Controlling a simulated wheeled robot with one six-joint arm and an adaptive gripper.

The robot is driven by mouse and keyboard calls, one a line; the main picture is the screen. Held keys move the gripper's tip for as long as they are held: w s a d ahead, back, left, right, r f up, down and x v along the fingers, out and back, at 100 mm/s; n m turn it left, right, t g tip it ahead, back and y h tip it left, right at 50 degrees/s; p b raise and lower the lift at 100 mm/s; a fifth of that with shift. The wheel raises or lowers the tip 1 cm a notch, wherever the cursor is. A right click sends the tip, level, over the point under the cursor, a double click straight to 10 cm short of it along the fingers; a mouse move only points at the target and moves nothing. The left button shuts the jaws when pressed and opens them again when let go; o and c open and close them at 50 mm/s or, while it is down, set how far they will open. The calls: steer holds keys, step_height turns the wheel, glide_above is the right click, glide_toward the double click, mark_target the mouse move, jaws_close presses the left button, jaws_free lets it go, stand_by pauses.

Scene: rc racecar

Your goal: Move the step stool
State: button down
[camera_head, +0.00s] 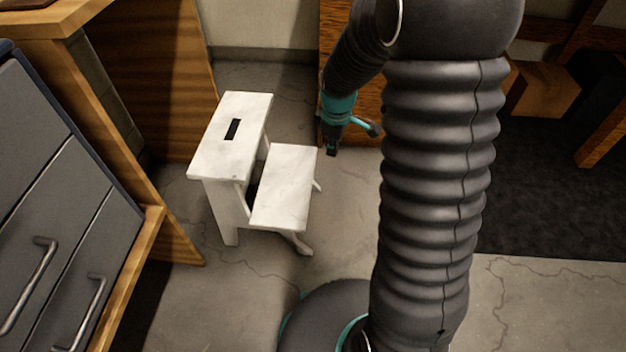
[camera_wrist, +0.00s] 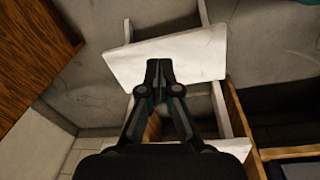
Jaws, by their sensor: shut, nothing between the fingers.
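The white step stool (camera_head: 285,187) stands upright on the concrete floor left of my arm in the head view. Its higher top step (camera_head: 222,160) has a dark slot, and its lower step faces right. My gripper (camera_head: 332,150) is beyond the lower step's right far corner, apart from the stool in that view. In the wrist view my gripper (camera_wrist: 158,68) points down with its fingers together and empty. The stool's white step (camera_wrist: 190,52) lies behind the fingertips there, and part of the other step shows at the bottom, partly hidden by my gripper.
A grey drawer cabinet (camera_head: 60,200) with a wooden frame stands close on the left. A wooden panel (camera_head: 150,70) is behind the stool. A dark mat (camera_head: 540,190) lies on the right, near wooden blocks (camera_head: 543,88). Bare floor (camera_head: 220,300) lies in front of the stool.

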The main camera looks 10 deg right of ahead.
steer(key=w+a+f+n+b, duration=0.1)
steer(key=w+f, duration=0.1)
steer(key=f, duration=0.9)
steer(key=w+a+f+n+g+b, duration=0.1)
steer(key=w+a+f+n, duration=0.1)
steer(key=f, duration=1)
steer(key=shift+a+b, duration=0.15)
steer(key=shift+b, duration=0.25)
